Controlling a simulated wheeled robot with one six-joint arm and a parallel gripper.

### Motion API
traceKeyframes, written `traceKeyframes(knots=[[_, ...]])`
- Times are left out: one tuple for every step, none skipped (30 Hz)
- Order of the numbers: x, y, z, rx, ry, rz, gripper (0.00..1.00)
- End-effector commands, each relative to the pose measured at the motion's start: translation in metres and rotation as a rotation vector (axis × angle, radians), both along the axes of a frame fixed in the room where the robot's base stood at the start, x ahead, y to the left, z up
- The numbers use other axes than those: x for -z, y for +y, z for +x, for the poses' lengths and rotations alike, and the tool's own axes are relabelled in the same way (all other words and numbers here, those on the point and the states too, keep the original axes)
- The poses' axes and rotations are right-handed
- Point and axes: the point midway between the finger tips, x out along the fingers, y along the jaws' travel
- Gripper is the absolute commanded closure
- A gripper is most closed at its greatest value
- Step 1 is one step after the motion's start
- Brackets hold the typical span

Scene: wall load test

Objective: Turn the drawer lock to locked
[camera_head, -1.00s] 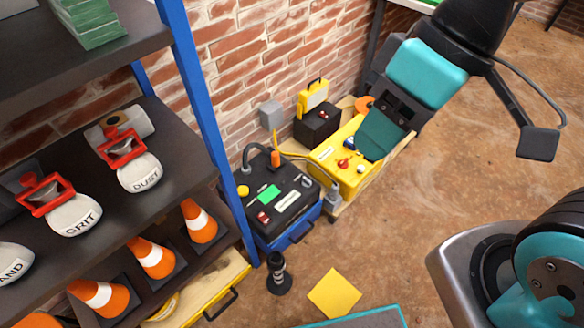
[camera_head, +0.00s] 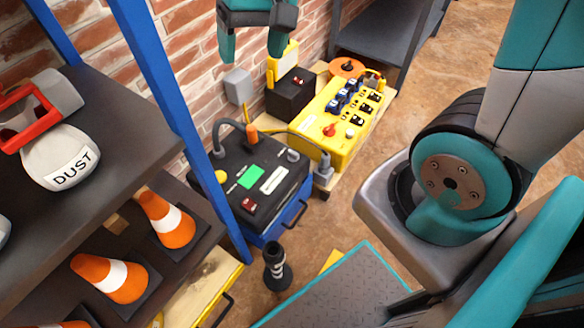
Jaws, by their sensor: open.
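My gripper (camera_head: 254,50) is open and empty at the top of the picture, fingers pointing down. It appears in front of the brick wall, above the box area. A blue unit with a black top (camera_head: 252,178) stands on the floor below it, with a handle (camera_head: 297,213) on its blue front. Its top carries a green panel, a red switch, a yellow knob and a cable. A yellow drawer-like front with a black handle (camera_head: 216,309) shows low under the shelf. I cannot make out which part is the drawer lock.
A yellow control box (camera_head: 337,140) with switches and a black box (camera_head: 290,97) stand by the wall. A shelf (camera_head: 100,150) with a blue post and orange cones fills the left.

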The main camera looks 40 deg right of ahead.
Motion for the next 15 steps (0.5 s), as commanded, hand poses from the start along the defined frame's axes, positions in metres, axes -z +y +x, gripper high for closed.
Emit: traceKeyframes(knots=[[0.052,-0.012,0.017,0.087,0.020,-0.013,0.28],[0.068,-0.019,0.026,0.140,0.030,-0.022,0.28],[0.090,-0.029,0.037,0.210,0.043,-0.033,0.28],[0.106,-0.036,0.046,0.264,0.052,-0.040,0.28],[0.122,-0.044,0.054,0.315,0.061,-0.047,0.28],[0.145,-0.055,0.065,0.387,0.073,-0.059,0.28],[0.162,-0.063,0.072,0.439,0.082,-0.066,0.28],[0.179,-0.072,0.080,0.493,0.090,-0.075,0.28],[0.202,-0.083,0.089,0.563,0.102,-0.084,0.28],[0.219,-0.092,0.096,0.616,0.110,-0.093,0.28],[0.236,-0.101,0.102,0.666,0.118,-0.100,0.28],[0.257,-0.112,0.109,0.733,0.127,-0.110,0.28],[0.272,-0.120,0.114,0.778,0.134,-0.116,0.28],[0.286,-0.128,0.119,0.823,0.140,-0.123,0.28],[0.303,-0.138,0.124,0.878,0.146,-0.131,0.28]])
